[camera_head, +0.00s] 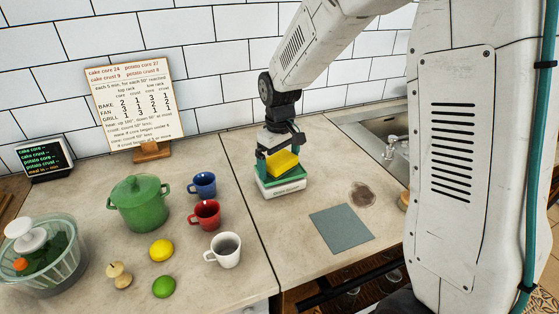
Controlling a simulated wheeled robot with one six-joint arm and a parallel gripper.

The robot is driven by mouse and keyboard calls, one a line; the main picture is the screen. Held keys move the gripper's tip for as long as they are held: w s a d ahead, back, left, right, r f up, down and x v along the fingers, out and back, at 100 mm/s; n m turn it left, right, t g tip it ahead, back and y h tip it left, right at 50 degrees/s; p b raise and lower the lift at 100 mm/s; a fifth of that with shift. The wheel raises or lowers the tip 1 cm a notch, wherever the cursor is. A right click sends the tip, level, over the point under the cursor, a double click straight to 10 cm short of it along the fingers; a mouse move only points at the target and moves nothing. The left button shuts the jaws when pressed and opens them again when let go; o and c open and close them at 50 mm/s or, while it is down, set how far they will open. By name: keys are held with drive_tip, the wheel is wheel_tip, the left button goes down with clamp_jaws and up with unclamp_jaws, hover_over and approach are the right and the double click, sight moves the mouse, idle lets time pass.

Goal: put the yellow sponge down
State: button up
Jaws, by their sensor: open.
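The yellow sponge (283,162) rests on top of a small box-like stack with a green upper part and a white lower part (283,189) on the counter. Lettering on the white front is too small to read surely. My gripper (279,152) hangs directly over the sponge with its jaws open, one finger on each side or close to it. I cannot tell whether the fingers touch the sponge. The sponge's rear and upper edge are partly hidden by the gripper.
A grey-blue mat (341,229) and a brown stain (362,194) lie to the right, before the sink (385,137).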

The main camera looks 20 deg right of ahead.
sight(280, 159)
drive_tip(key=shift+r, duration=0.1)
wheel_tip(280, 159, up, 12)
drive_tip(key=r, duration=0.1)
drive_tip(key=s+d+r+m, duration=0.1)
drive_tip(key=s+m, duration=0.1)
drive_tip(key=s, duration=1.3)
drive_tip(key=s+d+m+t, duration=0.1)
drive_tip(key=s+d+m, duration=0.1)
drive_tip(key=s, duration=1.3)
drive_tip(key=shift+r+m, duration=0.3)
drive_tip(key=shift+r, duration=0.05)
